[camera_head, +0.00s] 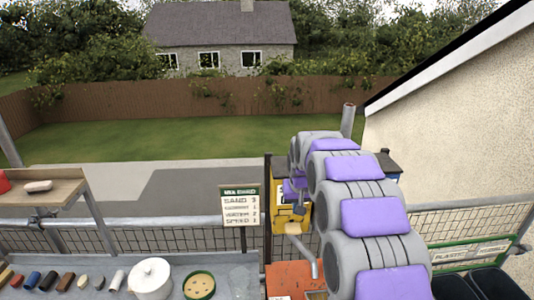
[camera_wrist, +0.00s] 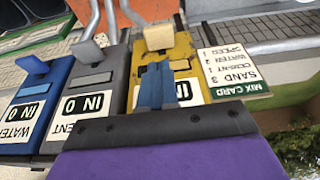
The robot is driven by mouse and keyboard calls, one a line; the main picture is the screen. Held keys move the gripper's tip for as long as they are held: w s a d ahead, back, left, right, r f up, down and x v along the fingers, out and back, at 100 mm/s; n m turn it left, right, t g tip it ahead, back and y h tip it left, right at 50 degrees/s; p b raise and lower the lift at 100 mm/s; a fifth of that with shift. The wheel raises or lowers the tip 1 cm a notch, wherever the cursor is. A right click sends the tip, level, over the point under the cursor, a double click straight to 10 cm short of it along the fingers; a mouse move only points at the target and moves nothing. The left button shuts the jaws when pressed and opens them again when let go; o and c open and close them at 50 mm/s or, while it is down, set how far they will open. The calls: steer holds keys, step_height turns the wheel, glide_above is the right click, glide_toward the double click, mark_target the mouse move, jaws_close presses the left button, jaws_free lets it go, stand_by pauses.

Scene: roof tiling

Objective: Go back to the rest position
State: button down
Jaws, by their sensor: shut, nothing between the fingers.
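My gripper (camera_wrist: 160,86) shows in the wrist view as two blue fingers close together, shut and empty, in front of the yellow dispenser (camera_wrist: 185,52). In the head view my grey and purple arm is stretched forward over the right half, and its end is near the yellow dispenser (camera_head: 289,220). The arm hides most of the gripper there. I cannot tell whether the fingers touch the dispenser.
The wrist view, turned over, shows the water box (camera_wrist: 32,108) and the cement box (camera_wrist: 92,100), both reading 0, and a mix card (camera_wrist: 228,66). In the head view, a white pot (camera_head: 150,279), a green-rimmed dish (camera_head: 199,286) and several small items stand left. Dark bins (camera_head: 495,284) stand right.

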steer(key=s+f+g+b, duration=0.1)
steer(key=s+f+b, duration=0.4)
steer(key=s, duration=1.1)
steer(key=s+f+g+b, duration=0.2)
steer(key=s+f+b, duration=0.4)
steer(key=s, duration=1)
steer(key=s+f+g+b, duration=0.2)
steer(key=s+f+b, duration=0.3)
steer(key=s, duration=1.1)
steer(key=shift+s+f+b, duration=0.25)
steer(key=shift+s+b, duration=0.05)
